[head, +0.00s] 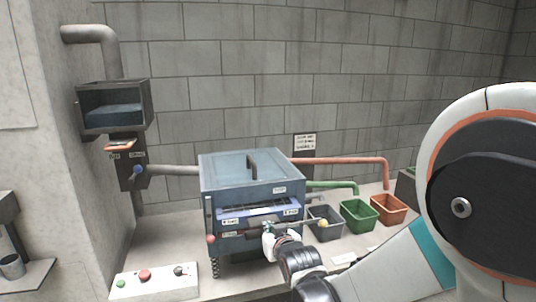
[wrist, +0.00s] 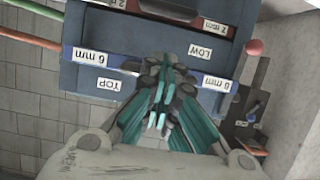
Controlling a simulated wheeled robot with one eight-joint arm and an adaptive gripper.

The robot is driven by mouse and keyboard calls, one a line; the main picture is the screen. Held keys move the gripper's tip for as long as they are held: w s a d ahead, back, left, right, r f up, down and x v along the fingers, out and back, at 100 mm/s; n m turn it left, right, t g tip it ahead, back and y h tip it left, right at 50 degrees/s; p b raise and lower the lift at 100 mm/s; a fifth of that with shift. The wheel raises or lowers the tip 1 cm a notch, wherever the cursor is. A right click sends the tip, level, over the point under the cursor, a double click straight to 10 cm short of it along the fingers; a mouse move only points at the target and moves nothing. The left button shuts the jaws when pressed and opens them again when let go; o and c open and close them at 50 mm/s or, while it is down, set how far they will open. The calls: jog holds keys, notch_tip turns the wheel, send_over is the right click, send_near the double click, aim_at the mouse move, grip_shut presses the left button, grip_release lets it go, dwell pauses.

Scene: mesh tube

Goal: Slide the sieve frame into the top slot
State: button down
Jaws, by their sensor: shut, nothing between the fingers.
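The sieve machine (head: 252,172) is a blue-grey box on the bench. A red-fronted strip marked 2 mm (wrist: 212,28) lies at the LOW slot. My gripper (wrist: 163,95) is shut and empty in front of the blue strip's middle, hiding part of it; it also shows in the head view (head: 268,229).
Grey (head: 325,231), green (head: 359,219) and orange (head: 389,213) bins stand right of the machine. A red knob (head: 211,238) sits at its left front. A control panel (head: 154,281) lies at front left. A hopper (head: 113,107) hangs on the left wall.

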aim_at(264, 218)
jog(key=shift+w+a, duration=0.3)
jog(key=shift+w, duration=0.8)
jog(key=shift+w+a, duration=0.35)
jog(key=shift+w, duration=0.8)
jog(key=shift+w+a, duration=0.3)
jog(key=shift+w, duration=0.8)
jog(key=s+d, duration=0.2)
jog(key=s, duration=0.4)
jog(key=shift+s+b, duration=0.4)
jog(key=shift+b, duration=0.05)
jog(key=s+d+r+m+g+h, duration=0.2)
jog(key=s+d+r, duration=0.4)
jog(key=s+d, duration=0.5)
jog(key=s+d+f+g, duration=0.1)
jog(key=s+d, duration=0.2)
jog(key=s, duration=0.4)
jog(key=s+d+f+g+h, duration=0.1)
jog(key=s+d+g, duration=0.1)
jog(key=s, duration=0.5)
jog(key=s+d+f+m+g, duration=0.1)
jog(key=s+d, duration=0.2)
jog(key=s, duration=0.3)
jog(key=shift+s+d+h, duration=0.3)
jog(key=shift+s+h, duration=0.1)
